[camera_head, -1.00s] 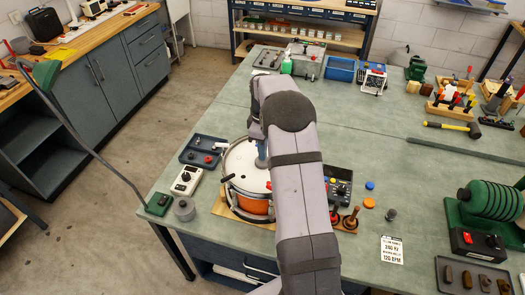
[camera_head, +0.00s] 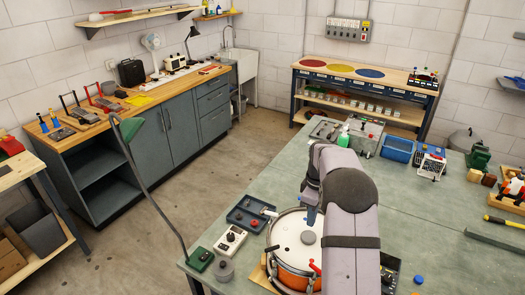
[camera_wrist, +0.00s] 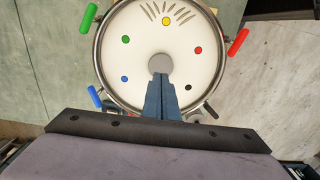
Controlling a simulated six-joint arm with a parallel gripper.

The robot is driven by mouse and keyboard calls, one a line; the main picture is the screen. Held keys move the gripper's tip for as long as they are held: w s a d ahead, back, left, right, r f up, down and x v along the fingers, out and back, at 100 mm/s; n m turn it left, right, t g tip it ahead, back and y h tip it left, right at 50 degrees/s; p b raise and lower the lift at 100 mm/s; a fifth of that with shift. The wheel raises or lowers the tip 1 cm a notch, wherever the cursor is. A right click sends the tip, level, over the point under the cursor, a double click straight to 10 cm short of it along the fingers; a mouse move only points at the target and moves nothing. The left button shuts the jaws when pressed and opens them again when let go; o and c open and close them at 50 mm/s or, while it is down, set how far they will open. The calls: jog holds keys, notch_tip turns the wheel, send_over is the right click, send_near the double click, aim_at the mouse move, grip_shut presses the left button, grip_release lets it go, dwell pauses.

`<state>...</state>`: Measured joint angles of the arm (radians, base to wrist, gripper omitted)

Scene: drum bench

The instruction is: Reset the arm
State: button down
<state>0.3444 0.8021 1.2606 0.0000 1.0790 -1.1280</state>
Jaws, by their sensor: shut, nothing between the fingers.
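My gripper (camera_wrist: 161,82) is shut and empty. In the wrist view its blue fingers reach over the white drum head, with the tips at a grey round patch (camera_wrist: 160,63) near the drum's centre. I cannot tell whether they touch it. The drum (camera_head: 290,245) has an orange shell and a metal rim, and it stands on the green bench. In the wrist view the drum (camera_wrist: 133,62) carries coloured dots and dark arc marks, with green, red and blue handles around its rim. In the head view my arm hides the drum's right side and most of the gripper.
Left of the drum are a blue tray (camera_head: 251,214), a white control box (camera_head: 230,240) and a green lamp base (camera_head: 199,260). A lamp arm (camera_head: 150,190) rises there. A blue bin (camera_head: 397,148) stands at the back. The bench's right middle (camera_head: 430,220) is largely clear.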

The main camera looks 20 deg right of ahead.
jog(key=s+a+f+m+b, duration=0.1)
jog(key=s+a+m+b, duration=0.35)
jog(key=s+a, duration=0.7)
jog(key=s+a+f+m+b, duration=0.2)
jog(key=s+a, duration=0.1)
jog(key=s, duration=0.4)
jog(key=s+a+f+m+b, duration=0.2)
jog(key=s+a+f, duration=0.1)
jog(key=s, duration=0.5)
jog(key=shift+s+f, duration=0.15)
jog(key=shift+s, duration=0.15)
jog(key=shift+m, duration=0.25)
notch_tip(320, 180, down, 7)
jog(key=b, duration=0.7)
jog(key=shift+r, duration=0.2)
